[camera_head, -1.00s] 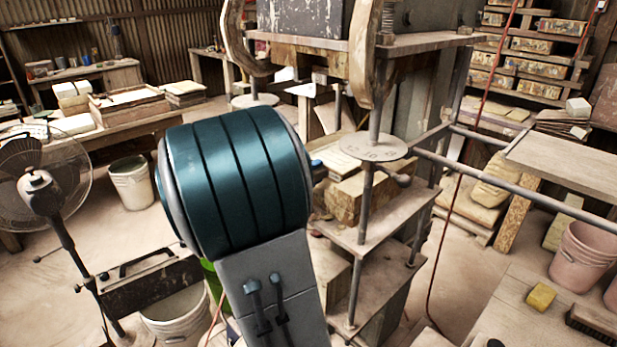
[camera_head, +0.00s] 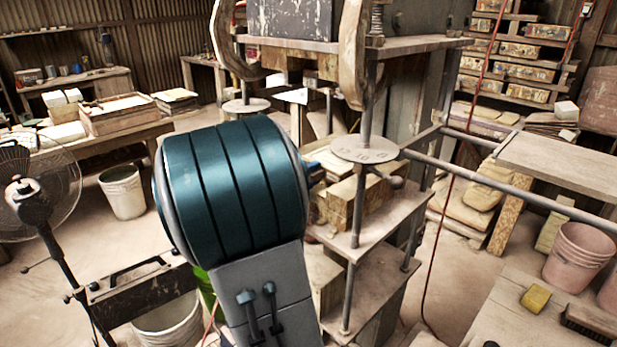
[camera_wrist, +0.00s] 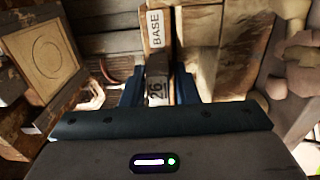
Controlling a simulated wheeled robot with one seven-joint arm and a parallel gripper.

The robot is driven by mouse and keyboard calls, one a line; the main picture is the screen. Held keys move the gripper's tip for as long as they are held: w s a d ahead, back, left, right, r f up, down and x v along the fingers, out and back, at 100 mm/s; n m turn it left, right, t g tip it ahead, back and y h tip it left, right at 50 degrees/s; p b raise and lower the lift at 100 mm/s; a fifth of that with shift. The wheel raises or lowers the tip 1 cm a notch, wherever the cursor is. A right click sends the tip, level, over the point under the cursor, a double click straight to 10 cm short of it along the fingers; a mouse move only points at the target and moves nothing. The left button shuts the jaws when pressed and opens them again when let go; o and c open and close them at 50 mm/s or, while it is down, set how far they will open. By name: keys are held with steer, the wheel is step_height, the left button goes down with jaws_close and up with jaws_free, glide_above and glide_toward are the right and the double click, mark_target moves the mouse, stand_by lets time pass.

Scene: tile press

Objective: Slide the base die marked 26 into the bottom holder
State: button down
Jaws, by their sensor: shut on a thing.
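The base die (camera_wrist: 157,60), a narrow wooden piece with a label reading BASE and 26, is between the two dark blue fingers of my gripper (camera_wrist: 158,88) in the wrist view. My gripper is shut on it. In the head view my teal arm link hides most of the gripper and the die. The press's lower level, with wooden blocks (camera_head: 345,200) on it, is just right of my arm. I cannot clearly make out the bottom holder's opening, nor whether the die touches it.
A round plate (camera_head: 365,149) sits on a press rod above the blocks. A square wooden piece with a circle (camera_wrist: 46,52) lies left of the die. A fan (camera_head: 30,190) and a white bucket (camera_head: 122,190) stand left; a bench with a yellow sponge (camera_head: 535,297) is at lower right.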

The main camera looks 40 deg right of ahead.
steer(key=shift+d, duration=0.5)
steer(key=c, duration=1.1)
jaws_free()
steer(key=shift+o, duration=0.2)
steer(key=shift+a+r, duration=0.1)
steer(key=shift+a, duration=0.5)
steer(key=a+p, duration=1)
steer(key=a, duration=0.9)
steer(key=shift+s+a, duration=0.35)
steer(key=shift+a, duration=0.05)
